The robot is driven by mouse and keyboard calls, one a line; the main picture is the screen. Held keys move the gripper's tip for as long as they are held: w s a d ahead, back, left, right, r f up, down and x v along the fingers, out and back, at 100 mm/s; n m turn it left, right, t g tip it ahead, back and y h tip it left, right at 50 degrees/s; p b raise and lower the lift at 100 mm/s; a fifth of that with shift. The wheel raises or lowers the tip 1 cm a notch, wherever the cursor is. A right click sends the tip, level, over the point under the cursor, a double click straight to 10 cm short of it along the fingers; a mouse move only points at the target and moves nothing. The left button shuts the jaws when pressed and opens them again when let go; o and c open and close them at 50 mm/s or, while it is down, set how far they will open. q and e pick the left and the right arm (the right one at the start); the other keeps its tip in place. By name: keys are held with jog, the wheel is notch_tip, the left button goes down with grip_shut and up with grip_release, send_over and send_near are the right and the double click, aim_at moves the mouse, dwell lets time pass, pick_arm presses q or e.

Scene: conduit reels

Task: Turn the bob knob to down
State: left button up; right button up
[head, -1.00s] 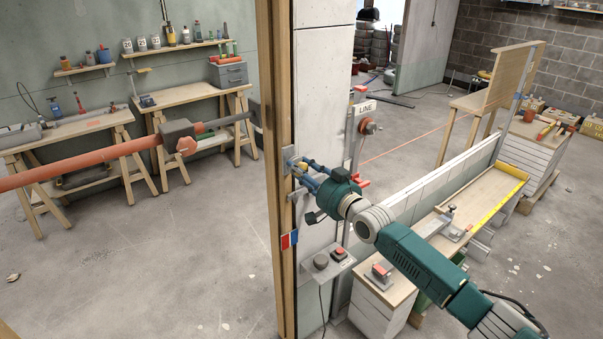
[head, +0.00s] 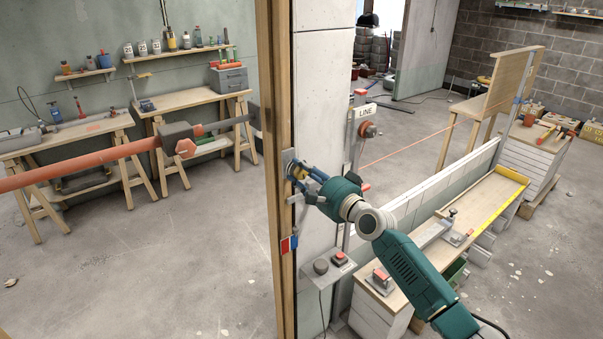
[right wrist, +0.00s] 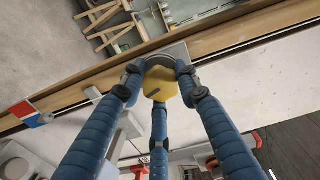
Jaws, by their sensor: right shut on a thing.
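A yellow faceted knob (right wrist: 160,84) with a short dark mark on one face sits on a grey round mount at the wooden post. My right gripper (right wrist: 160,92) has three blue padded fingers closed around this knob, one on each side and one below. In the head view, the right gripper (head: 303,176) reaches the post from the right, and its fingers cover most of the knob. I cannot read any position labels around the knob.
The wooden post (head: 274,120) stands beside a pale wall panel (head: 323,90). A red, white and blue plate (head: 289,244) is below the gripper. A grey button box (head: 329,265) and a workbench (head: 487,200) lie right.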

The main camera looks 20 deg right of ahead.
jog(key=shift+a+f+m, duration=0.1)
jog(key=shift+f+m, duration=0.15)
jog(key=shift+m, duration=0.35)
jog(key=o, duration=1)
jog(key=shift+o, duration=0.9)
jog(key=shift+r, duration=0.15)
jog(key=shift+s, duration=0.1)
jog(key=v, duration=1.2)
